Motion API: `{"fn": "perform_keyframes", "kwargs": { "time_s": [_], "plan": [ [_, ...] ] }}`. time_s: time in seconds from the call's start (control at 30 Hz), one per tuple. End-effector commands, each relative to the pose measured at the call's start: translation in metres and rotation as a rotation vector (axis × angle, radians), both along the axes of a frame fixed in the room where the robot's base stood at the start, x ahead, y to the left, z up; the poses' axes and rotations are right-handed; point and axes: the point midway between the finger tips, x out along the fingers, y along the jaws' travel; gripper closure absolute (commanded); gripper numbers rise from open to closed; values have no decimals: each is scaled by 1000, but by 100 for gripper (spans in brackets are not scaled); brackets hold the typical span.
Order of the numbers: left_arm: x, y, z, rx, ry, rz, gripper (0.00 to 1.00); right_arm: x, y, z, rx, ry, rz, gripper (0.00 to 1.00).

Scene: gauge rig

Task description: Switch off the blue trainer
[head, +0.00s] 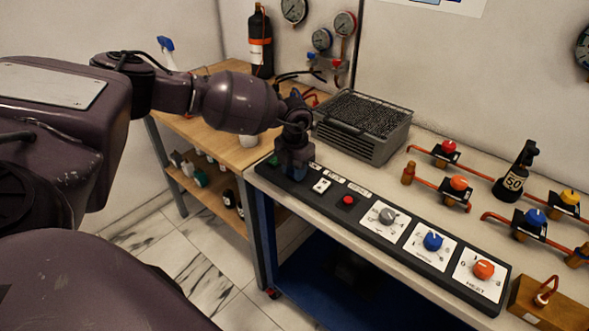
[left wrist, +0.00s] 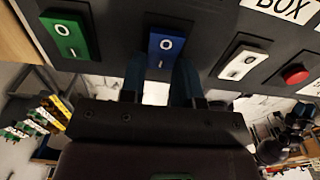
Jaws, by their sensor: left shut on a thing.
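The blue rocker switch (left wrist: 165,47), marked O and I, is set in the black panel strip (head: 345,208) along the bench front. In the head view my gripper hides it. My left gripper (head: 294,172) is at the strip's left end. In the left wrist view, the two dark blue fingers of the gripper (left wrist: 160,78) stand on either side of the lower part of the blue switch, shut on it. I cannot tell which way the rocker is tipped. My right gripper is not in view.
A green rocker (left wrist: 65,35) is left of the blue one; a white rocker (left wrist: 243,62) and a red button (left wrist: 294,74) are right. Grey, blue and orange knobs (head: 483,269) sit farther right. A grey grille box (head: 363,126) stands behind on the bench.

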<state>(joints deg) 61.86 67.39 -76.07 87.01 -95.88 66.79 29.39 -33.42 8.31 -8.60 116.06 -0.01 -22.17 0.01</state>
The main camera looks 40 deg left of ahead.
Motion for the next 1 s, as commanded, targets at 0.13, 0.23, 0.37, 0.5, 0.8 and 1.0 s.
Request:
{"fn": "perform_keyframes", "kwargs": {
  "time_s": [0.13, 0.23, 0.37, 0.5, 0.8, 1.0],
  "plan": [
    [2, 0, 0, 4, 34, 0, 94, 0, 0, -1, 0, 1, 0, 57],
    [3, 0, 0, 10, 93, 1, 94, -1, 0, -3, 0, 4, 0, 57],
    [5, -1, 0, 15, 174, 1, 94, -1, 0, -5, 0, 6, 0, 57],
    [6, 0, 2, 18, 237, 2, 94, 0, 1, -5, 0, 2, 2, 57],
    [6, 0, 4, 19, 259, -1, 94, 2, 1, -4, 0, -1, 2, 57],
    [6, 0, 4, 19, 258, -1, 55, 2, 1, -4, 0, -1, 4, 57]
  ]
}}
